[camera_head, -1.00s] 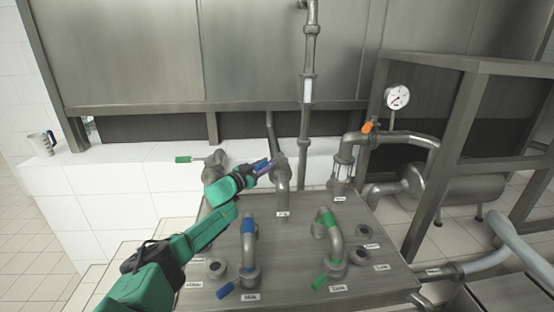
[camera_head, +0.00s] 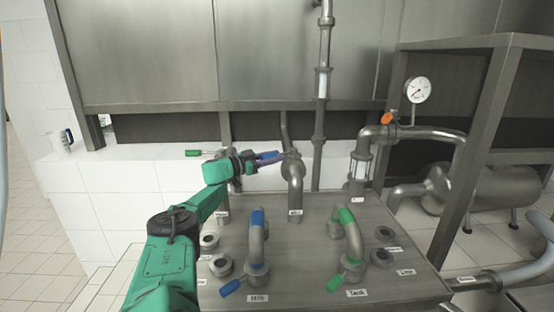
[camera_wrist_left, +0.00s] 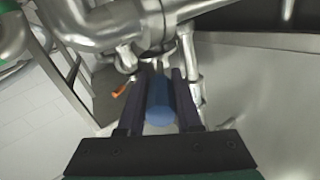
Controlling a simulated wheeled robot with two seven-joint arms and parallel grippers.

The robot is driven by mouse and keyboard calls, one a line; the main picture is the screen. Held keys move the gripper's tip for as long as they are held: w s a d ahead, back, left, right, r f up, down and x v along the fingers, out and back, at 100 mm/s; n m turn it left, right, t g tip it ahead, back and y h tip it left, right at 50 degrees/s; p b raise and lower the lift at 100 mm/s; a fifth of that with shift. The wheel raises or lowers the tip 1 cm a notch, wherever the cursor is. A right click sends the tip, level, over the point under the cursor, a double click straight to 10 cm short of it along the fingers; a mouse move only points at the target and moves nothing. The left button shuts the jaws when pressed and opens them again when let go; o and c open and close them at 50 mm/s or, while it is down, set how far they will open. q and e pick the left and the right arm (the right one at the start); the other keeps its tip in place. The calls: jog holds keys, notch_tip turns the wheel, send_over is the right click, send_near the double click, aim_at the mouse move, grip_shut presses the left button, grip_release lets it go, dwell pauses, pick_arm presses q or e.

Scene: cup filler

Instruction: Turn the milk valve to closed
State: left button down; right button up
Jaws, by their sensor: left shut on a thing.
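A valve with a blue handle sits on the back middle pipe (camera_head: 294,178); its small label is too small to read. My left gripper (camera_head: 268,157) is shut on this blue handle, which lies roughly level and points left from the valve. In the left wrist view the blue handle (camera_wrist_left: 159,100) sits between the two dark fingers, its rounded end towards the camera. A second blue handle (camera_head: 230,287) is at the foot of the front blue-banded pipe (camera_head: 257,240), by a label that seems to read Milk. My right gripper is not in view.
A green-banded pipe (camera_head: 350,235) with a green handle (camera_head: 335,284) stands at the front right. Another green handle (camera_head: 193,153) is at the back left. A gauge (camera_head: 418,89) and an orange handle (camera_head: 386,118) are at the right. A mug (camera_head: 61,140) stands on the white ledge.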

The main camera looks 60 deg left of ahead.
pick_arm(q)
jog(key=c, duration=0.6)
grip_release()
notch_tip(320, 180, up, 6)
jog(key=shift+r+p, duration=0.15)
jog(key=shift+p, duration=0.45)
notch_tip(320, 180, up, 14)
jog(key=p, duration=0.9)
